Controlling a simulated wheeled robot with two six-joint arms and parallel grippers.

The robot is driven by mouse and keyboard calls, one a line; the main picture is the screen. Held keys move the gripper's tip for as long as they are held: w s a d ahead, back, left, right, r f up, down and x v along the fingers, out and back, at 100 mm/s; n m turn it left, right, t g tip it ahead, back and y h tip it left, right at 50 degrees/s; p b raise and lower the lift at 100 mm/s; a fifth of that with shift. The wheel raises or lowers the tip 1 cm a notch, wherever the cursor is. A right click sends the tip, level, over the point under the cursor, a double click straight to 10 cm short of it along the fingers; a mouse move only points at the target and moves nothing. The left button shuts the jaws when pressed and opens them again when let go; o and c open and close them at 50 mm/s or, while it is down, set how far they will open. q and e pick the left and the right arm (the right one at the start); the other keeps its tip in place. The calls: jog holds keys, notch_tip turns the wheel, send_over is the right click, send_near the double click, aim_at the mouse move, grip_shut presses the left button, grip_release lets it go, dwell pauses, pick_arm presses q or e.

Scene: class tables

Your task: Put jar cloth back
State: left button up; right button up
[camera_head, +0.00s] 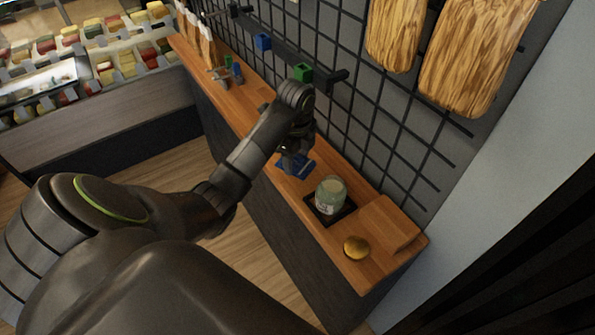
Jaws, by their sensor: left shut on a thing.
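A pale green glass jar (331,194) with a light label stands upright on a small black square mat (344,212) on the wooden counter. My left gripper (292,158) comes in from the left and points down, a little left of and behind the jar. It is shut on a blue cloth (297,167), which shows around its tips. The fingers are dark and partly hidden by the wrist, and I cannot tell whether the cloth touches the counter. A round golden lid-like piece (356,247) lies in front of the jar. My right gripper is not in view.
The narrow wooden counter (240,94) runs along a black wall grid (400,140). A wooden board or box (385,230) sits at its right end. Green (303,72) and blue (263,42) holders hang on a rail. Two wooden boards (470,50) hang above.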

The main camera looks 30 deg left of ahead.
aim_at(298, 167)
pick_arm(q)
notch_tip(298, 167, down, 4)
jog(key=shift+d+r+p, duration=0.1)
jog(key=shift+p, duration=0.55)
jog(key=shift+w+f, duration=0.15)
jog(key=shift+f, duration=0.3)
jog(key=shift+f, duration=0.2)
jog(key=o, duration=0.9)
jog(key=shift+r, duration=0.15)
